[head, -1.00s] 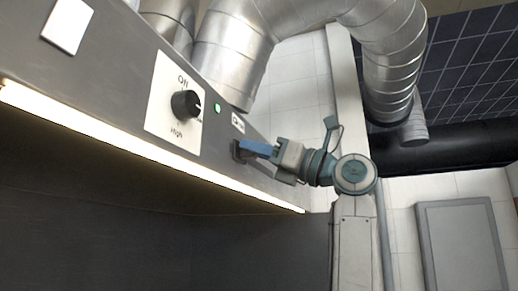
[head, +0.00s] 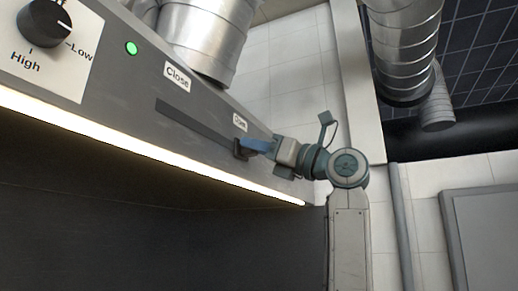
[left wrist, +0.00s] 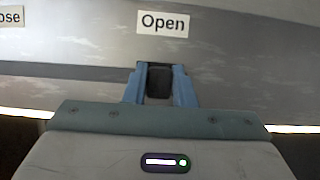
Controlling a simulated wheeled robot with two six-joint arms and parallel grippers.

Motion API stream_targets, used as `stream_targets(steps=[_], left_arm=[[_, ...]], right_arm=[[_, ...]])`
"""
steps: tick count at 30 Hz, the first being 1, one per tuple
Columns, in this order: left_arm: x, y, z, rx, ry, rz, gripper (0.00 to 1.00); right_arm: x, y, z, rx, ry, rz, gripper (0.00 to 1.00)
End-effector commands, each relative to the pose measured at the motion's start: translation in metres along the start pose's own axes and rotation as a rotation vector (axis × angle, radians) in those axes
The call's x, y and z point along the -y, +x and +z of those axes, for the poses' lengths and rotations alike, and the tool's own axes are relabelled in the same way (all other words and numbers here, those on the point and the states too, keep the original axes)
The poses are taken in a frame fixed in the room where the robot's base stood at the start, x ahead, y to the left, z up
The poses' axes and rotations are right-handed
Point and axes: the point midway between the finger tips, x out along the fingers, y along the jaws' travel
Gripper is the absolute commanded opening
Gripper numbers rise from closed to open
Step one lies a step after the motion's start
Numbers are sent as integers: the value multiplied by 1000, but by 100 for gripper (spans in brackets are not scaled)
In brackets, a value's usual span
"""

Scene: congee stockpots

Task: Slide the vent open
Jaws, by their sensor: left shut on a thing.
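The vent slider is a small dark knob (head: 240,150) at the right end of a long dark slot (head: 195,123) in the grey hood panel. The "Open" label (head: 240,121) is just above the knob, and the "Close" label (head: 177,74) is above the left part of the slot. My left gripper (head: 251,148) reaches in from the right with its blue fingers shut on the knob. In the left wrist view, the dark knob (left wrist: 160,84) sits between the blue fingers, below the "Open" label (left wrist: 163,23). My right gripper is not in view.
A dial (head: 43,22) and a lit green lamp (head: 131,48) are on the panel to the left. A bright light strip (head: 140,139) runs along the hood's lower edge. Silver ducts (head: 208,35) rise behind the panel. The space under the hood looks dark and clear.

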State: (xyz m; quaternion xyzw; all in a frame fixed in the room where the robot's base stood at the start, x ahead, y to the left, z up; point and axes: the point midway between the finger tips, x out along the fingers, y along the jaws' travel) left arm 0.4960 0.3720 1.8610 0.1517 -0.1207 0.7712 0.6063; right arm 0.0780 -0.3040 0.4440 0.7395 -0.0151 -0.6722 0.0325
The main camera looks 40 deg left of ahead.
Motion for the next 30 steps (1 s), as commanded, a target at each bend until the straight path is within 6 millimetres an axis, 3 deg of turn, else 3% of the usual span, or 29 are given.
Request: stream_targets(steps=[11, 12, 15, 24, 30], left_arm=[[3, -1, 1, 5, 2, -5, 0], [3, -1, 1, 5, 2, -5, 29], [3, 0, 1, 4, 2, -5, 45], [2, -3, 0, 3, 2, -4, 45], [3, -30, -4, 3, 1, -7, 45]], right_arm=[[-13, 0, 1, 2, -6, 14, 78], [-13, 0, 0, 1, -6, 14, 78], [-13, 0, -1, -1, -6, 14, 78], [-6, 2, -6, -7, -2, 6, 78], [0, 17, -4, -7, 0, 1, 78]])
